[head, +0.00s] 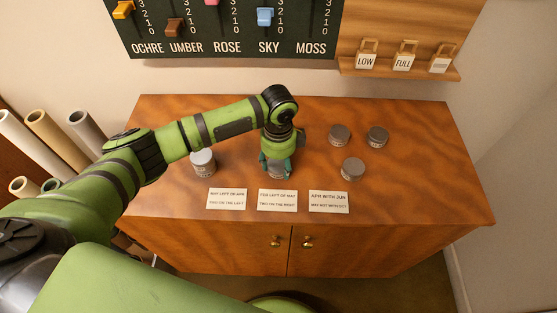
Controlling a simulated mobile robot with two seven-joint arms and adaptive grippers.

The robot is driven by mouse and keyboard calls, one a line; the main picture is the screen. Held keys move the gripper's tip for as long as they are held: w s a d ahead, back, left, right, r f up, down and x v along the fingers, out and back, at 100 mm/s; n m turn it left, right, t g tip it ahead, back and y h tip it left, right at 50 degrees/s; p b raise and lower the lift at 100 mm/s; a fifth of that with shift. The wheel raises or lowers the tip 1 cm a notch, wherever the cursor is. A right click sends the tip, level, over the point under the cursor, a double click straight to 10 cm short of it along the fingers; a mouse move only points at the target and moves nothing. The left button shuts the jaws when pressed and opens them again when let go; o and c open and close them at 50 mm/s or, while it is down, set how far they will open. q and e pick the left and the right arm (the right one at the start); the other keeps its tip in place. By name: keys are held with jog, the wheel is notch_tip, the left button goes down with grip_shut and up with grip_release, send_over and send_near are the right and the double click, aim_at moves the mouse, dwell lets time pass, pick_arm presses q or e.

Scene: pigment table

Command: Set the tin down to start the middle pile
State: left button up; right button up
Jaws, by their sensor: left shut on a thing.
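My left gripper (277,165) points down over the middle of the cabinet top and is shut on a grey tin (277,170). The tin is just behind the middle card, and its upper part is partly hidden by the fingers. I cannot tell whether its base touches the wood. Three more tins stand to the right: one at the back (340,135), one at the back right (377,137) and one nearer the front (352,168). My right gripper is out of view.
Three printed cards, left (227,199), middle (277,201) and right (329,202), lie along the front of the wooden cabinet top (430,190). The right end is clear. A dark pigment board (230,30) and a shelf with tags (403,62) hang behind. Paper rolls (55,135) stand at left.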

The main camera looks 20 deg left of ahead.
aim_at(279, 164)
pick_arm(q)
jog(key=shift+f, duration=0.2)
jog(key=o, duration=1.2)
jog(key=shift+r, duration=0.1)
jog(key=shift+r, duration=0.25)
notch_tip(279, 164, up, 12)
jog(key=shift+f+b, duration=0.2)
jog(key=shift+b, duration=0.6)
